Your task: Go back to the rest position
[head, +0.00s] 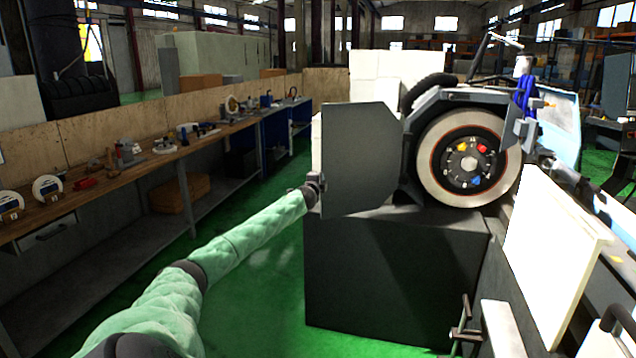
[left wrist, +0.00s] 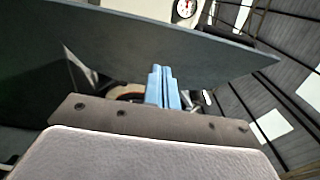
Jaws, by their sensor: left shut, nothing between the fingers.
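My left arm in its green sleeve reaches forward in the head view. My left gripper (head: 317,186) is at the lower left edge of a dark grey guard panel (head: 360,160) of the grinder. In the left wrist view its blue fingers (left wrist: 163,88) are together with nothing between them. The dark panel (left wrist: 150,45) spans the upper part of that view, close to the fingertips. I cannot tell whether they touch it. The grinding wheel (head: 437,172) shows to the right of the panel. My right gripper is not in view.
The grinder's dark base (head: 390,275) fills the middle. A white panel (head: 550,255) stands at the right. A long workbench (head: 140,175) with tools and gauges runs along the left. Green floor (head: 262,290) is clear between bench and grinder.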

